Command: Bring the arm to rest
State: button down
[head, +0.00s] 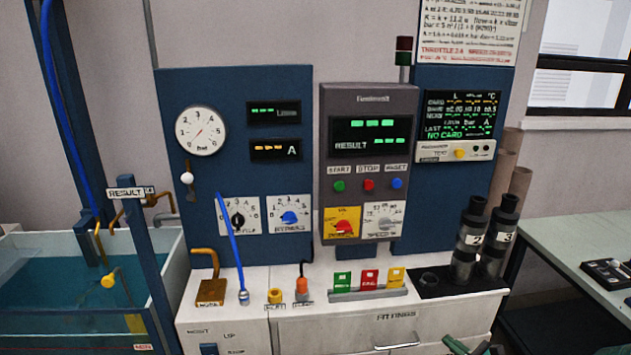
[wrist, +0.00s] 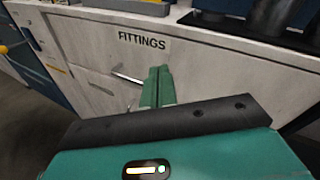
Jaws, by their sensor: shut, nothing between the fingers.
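My gripper (wrist: 158,72) shows in the wrist view with its green fingers together and nothing between them. It points toward the white cabinet front, with the "FITTINGS" label (wrist: 142,41) above and left of the fingertips and a drawer handle (wrist: 126,76) just left of them. I cannot tell the gap to the cabinet. In the head view only a part of my green arm or gripper shows at the bottom edge, right of the same handle (head: 397,342); the rest is cut off.
A blue panel (head: 180,105) with gauge and dials stands behind the white bench. Black tubes marked 2 (head: 470,240) and 3 (head: 498,240) stand on its right end. A water tank (head: 75,290) is at left, a green table (head: 570,225) at right.

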jog(key=s+a+r+n+g+y, duration=0.1)
jog(key=s+a+r+n+g, duration=0.4)
jog(key=a+r+n, duration=0.4)
jog(key=s+a+r+n+g, duration=0.2)
jog(key=a+r+n+g, duration=0.4)
jog(key=a, duration=0.5)
jog(key=s+a+r+n+h, duration=0.2)
jog(key=s+r+n+h, duration=0.2)
jog(key=s+r+n, duration=0.2)
jog(key=s+a+r+n+t+h, duration=0.1)
jog(key=s+a+r+n+h, duration=0.2)
jog(key=s+r+n, duration=0.3)
jog(key=shift+s+r+t+h, duration=0.3)
jog(key=shift+s+r+h, duration=0.6)
jog(key=shift+s, duration=1.9)
jog(key=shift+r, duration=0.2)
